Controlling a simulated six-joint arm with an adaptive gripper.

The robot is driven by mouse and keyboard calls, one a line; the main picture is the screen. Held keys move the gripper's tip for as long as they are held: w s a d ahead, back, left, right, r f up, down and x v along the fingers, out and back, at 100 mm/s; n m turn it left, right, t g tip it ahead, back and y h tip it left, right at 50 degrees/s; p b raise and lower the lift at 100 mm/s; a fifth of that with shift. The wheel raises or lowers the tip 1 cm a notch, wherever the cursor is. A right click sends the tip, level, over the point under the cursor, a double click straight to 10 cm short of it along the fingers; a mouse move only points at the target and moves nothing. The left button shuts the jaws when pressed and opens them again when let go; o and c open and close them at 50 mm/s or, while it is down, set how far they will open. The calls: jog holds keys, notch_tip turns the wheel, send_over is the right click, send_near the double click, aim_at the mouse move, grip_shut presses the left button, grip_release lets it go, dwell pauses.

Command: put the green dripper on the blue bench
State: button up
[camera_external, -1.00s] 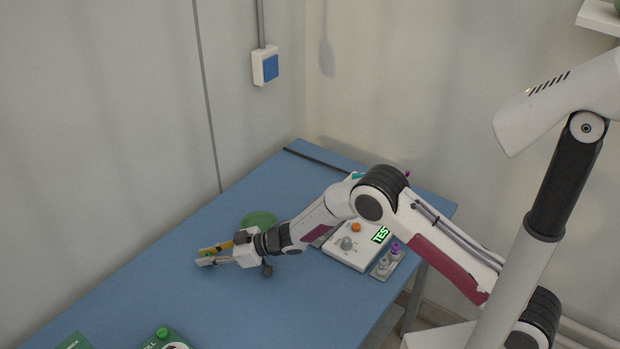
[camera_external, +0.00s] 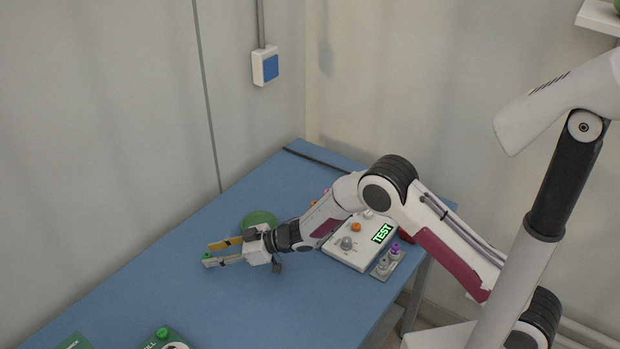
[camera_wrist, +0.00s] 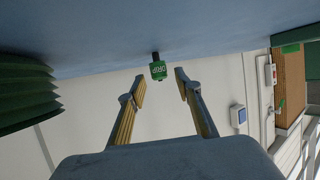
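The green dripper (camera_external: 207,256) is small, with a dark end, and stands on the blue bench (camera_external: 250,305). In the wrist view the picture is upside down, and the dripper (camera_wrist: 158,71) shows its "DRIP" label with its dark end against the bench. My gripper (camera_external: 208,254) is low over the bench. Its yellow-padded fingers are open, and in the wrist view (camera_wrist: 160,87) the dripper is just beyond and between the fingertips, with a gap on both sides.
A round green object (camera_external: 258,218) is behind my gripper; a ribbed dark green thing (camera_wrist: 25,95) fills the left of the wrist view. A white device marked TEST (camera_external: 350,253) and a small vial holder (camera_external: 384,267) stand right. Green packs (camera_external: 166,340) lie front left.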

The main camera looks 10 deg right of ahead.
jog(key=shift+v, duration=4.5)
jog(key=shift+w+d, duration=0.1)
jog(key=w+d+r+m+t+h, duration=0.2)
jog(key=w+d+r+t, duration=0.1)
jog(key=w+d+r, duration=0.4)
jog(key=w+d+r+m+t+h, duration=0.1)
jog(key=d+r+m+t+h, duration=0.15)
jog(key=d+r, duration=0.7)
jog(key=w+d+r+m+t+h, duration=0.1)
jog(key=d+r+m+h, duration=0.25)
jog(key=d, duration=1.35)
jog(key=s+d+r+m+g+h, duration=0.1)
jog(key=s+d+m+h, duration=0.1)
jog(key=s+d, duration=0.5)
jog(key=s+d+r+m+h, duration=0.25)
jog(key=s+d, duration=0.25)
jog(key=d, duration=0.4)
jog(key=s+d+f+m+g, duration=0.1)
jog(key=s+d, duration=0.2)
jog(key=s, duration=0.6)
jog(key=s+d+f+m+g, duration=0.2)
jog(key=s+d, duration=0.1)
jog(key=s, duration=0.6)
jog(key=shift+s, duration=0.15)
